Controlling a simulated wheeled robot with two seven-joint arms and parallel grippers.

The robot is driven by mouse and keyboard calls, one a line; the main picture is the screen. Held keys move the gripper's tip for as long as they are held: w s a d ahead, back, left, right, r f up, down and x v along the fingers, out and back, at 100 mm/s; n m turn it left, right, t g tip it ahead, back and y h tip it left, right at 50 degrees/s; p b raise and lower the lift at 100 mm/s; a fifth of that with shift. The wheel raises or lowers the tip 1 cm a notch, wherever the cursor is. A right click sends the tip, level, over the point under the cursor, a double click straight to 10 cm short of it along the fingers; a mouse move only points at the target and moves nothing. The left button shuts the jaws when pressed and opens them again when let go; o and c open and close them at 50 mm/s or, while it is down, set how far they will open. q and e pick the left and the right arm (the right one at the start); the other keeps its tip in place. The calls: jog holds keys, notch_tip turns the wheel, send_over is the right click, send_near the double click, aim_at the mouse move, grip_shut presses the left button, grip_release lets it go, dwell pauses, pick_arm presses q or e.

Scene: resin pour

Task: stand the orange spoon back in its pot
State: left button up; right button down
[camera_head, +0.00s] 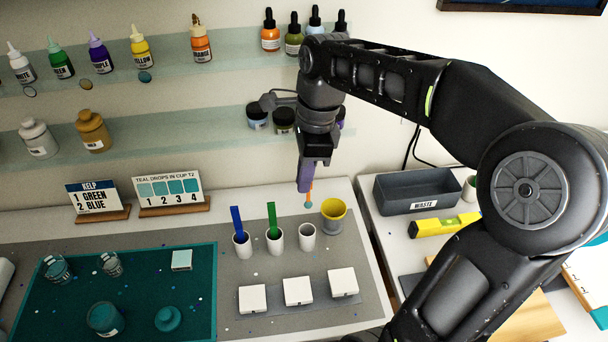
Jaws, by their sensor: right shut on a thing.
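My right gripper (306,182) is shut on the orange spoon (310,194), whose lower part hangs below the fingers. The spoon's lower end looks teal. The fingers hide its upper part. The gripper points down above the back of the grey mat. Three small white pots stand in a row: the left pot (243,251) holds a blue spoon (237,222), the middle pot (275,246) holds a green spoon (272,216), and the right pot (307,241) has no spoon. The orange spoon is above and behind the right pot, apart from it. My left gripper is out of view.
Three white square blocks (298,291) lie in front. Sample cards (170,190) stand at the back left. A teal mat (190,305) with jars is at left; a waste bin (415,192) is at right.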

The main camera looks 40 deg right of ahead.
aim_at(308, 202)
jog(key=shift+f+b, duration=2.6)
jog(key=shift+f, duration=0.55)
jog(key=shift+f+b, duration=1.65)
jog(key=shift+f, duration=0.8)
jog(key=c, duration=1.5)
grip_release()
jog(key=r, duration=0.4)
jog(key=r+p, duration=0.1)
jog(key=r, duration=0.1)
jog(key=shift+s+d+r, duration=0.2)
jog(key=shift+d+r, duration=0.15)
jog(key=shift+s+d+r, duration=0.1)
jog(key=shift+r, duration=0.45)
jog(key=shift+r, duration=0.1)
